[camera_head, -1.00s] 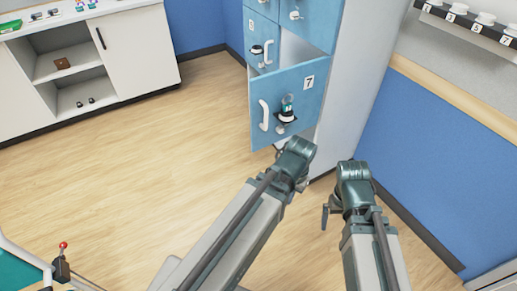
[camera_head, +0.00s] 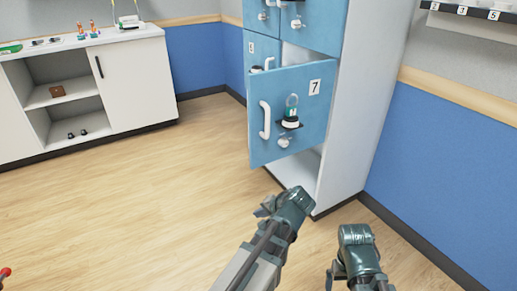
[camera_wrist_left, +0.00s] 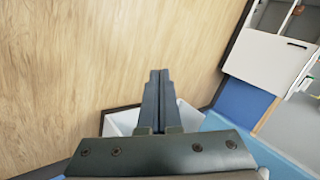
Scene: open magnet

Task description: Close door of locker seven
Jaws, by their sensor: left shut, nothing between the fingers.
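The door of locker seven (camera_head: 275,92) is light blue, with a white label "7", a white handle (camera_head: 265,120) and a dark lock with a teal and white piece (camera_head: 291,112) on it. It stands swung open from the locker cabinet (camera_head: 350,110), with a gap above and below it. My left gripper (camera_head: 265,207) is below the door in the head view and appears apart from it. In the left wrist view its two fingers (camera_wrist_left: 157,95) are together and empty. My right gripper (camera_head: 331,274) is low in the head view, partly hidden by its own wrist.
Other locker doors (camera_head: 262,52) above and beside look closed. A white counter with open shelves (camera_head: 135,80) stands at the left. A blue wall (camera_head: 440,150) and a shelf rail (camera_head: 480,14) are on the right. The wooden floor (camera_head: 110,220) at the left is clear.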

